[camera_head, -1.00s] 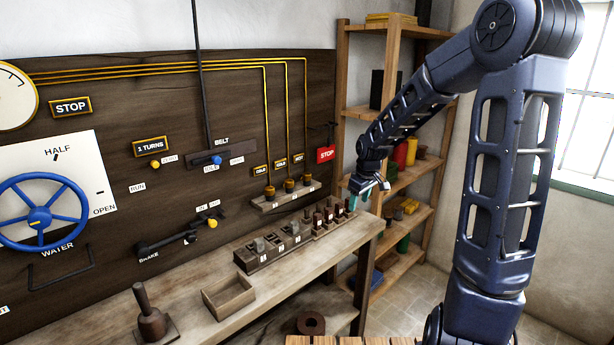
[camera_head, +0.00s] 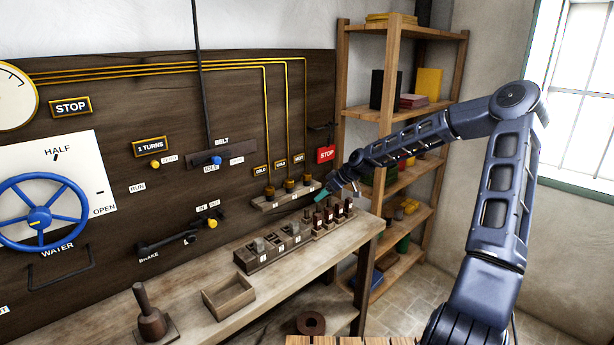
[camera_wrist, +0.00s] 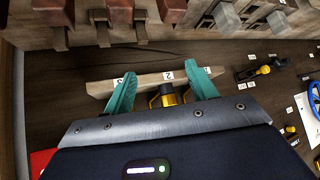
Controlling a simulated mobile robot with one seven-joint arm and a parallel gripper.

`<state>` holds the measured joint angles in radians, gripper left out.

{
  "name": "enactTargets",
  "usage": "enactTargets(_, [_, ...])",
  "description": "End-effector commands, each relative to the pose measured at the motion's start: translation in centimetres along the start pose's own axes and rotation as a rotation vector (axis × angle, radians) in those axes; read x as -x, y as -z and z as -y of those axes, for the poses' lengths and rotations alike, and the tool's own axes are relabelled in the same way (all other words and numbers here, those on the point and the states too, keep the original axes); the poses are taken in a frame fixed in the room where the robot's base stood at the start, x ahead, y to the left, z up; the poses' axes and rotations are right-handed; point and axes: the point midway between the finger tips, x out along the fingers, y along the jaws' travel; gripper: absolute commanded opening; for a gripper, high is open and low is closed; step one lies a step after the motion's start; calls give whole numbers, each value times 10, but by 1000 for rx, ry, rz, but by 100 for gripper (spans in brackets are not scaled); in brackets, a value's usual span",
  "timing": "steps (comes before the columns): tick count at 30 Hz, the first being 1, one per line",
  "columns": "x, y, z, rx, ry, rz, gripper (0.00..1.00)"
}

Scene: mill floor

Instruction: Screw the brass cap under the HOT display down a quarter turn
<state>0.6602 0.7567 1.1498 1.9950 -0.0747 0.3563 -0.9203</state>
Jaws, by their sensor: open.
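In the head view the HOT display (camera_head: 299,158) is rightmost of three small yellow-framed displays. Below it a brass cap (camera_head: 307,181) tops the right end of the small wooden ledge (camera_head: 262,206). My gripper (camera_head: 322,195) is just right of that ledge, teal fingers pointing at it. In the wrist view, turned over, my gripper (camera_wrist: 163,88) is open and empty. A brass cap (camera_wrist: 168,95) shows beyond and between its fingers, near a label reading 2, so it looks like the middle one. The HOT cap is not clear there; my left-hand finger or palm may hide it.
A red STOP sign (camera_head: 326,154) is close above my gripper. An open wooden box (camera_head: 229,295) sits nearer. A shelf (camera_head: 401,116) stands behind my arm.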

Motion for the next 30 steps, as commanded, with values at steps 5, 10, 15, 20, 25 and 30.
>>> enactTargets(5, [4, 22, -28, 15, -3, -150, 57])
enactTargets(10, [19, 40, -57, 25, -27, -288, 57])
enactTargets(15, [35, 52, -80, 29, -57, -385, 57])
enactTargets(20, [42, 56, -89, 31, -70, -422, 57])
enactTargets(25, [35, 60, -91, 31, -72, -426, 57])
enactTargets(30, [14, 70, -91, 32, -69, -425, 57])
